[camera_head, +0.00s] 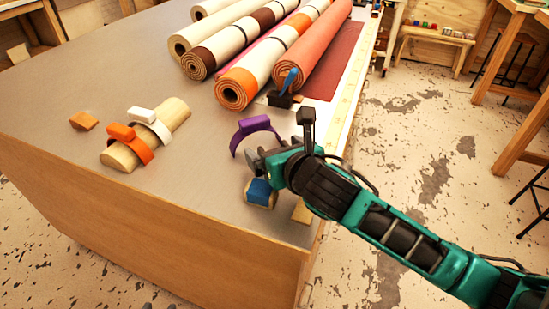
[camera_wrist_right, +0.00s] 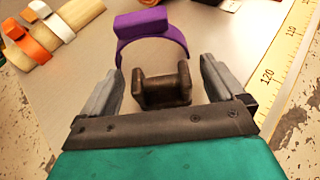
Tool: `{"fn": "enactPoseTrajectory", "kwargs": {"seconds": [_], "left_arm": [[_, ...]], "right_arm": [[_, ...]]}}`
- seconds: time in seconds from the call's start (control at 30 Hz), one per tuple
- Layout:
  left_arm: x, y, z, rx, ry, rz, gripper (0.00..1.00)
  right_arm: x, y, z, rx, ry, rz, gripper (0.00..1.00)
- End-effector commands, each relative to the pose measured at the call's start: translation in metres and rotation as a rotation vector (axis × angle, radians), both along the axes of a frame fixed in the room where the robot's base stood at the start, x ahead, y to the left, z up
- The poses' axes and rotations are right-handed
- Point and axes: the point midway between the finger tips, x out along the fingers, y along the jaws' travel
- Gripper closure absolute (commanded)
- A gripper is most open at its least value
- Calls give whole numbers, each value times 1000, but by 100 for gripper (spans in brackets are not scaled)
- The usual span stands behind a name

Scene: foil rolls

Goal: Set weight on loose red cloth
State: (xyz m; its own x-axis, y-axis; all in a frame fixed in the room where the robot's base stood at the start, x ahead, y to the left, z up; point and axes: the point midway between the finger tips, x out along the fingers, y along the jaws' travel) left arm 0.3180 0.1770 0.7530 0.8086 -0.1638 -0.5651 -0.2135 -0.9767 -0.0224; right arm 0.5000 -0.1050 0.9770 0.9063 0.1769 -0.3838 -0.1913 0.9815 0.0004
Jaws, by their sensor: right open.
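A dark brown U-shaped block (camera_wrist_right: 163,88), which looks like the weight, stands on the table between the open fingers of my right gripper (camera_wrist_right: 163,85) in the wrist view. A gap shows on both sides of it. In the head view my right gripper (camera_head: 252,164) is low over the near right part of the table, and I cannot make out the block there. The red cloth (camera_head: 337,62) lies flat at the table's right side, beside and under the coral roll (camera_head: 312,48). My left gripper is not in view.
A purple cuff (camera_head: 254,126) stands just beyond the gripper; a blue-topped block (camera_head: 259,191) is close in front. A black tool with a blue handle (camera_head: 285,92) lies near the rolls. A wooden half-cylinder (camera_head: 172,112) carries orange and white cuffs. A measuring tape (camera_head: 352,108) runs along the right edge.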

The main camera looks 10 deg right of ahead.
Motion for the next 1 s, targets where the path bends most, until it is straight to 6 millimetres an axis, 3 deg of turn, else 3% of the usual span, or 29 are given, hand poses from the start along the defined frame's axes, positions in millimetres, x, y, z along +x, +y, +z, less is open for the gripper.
{"fn": "enactPoseTrajectory", "kwargs": {"seconds": [0.33,1.0], "left_arm": [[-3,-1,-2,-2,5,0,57],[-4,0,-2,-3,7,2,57]], "right_arm": [[8,2,-3,0,-1,1,4],[7,1,-3,-1,0,0,68]]}}
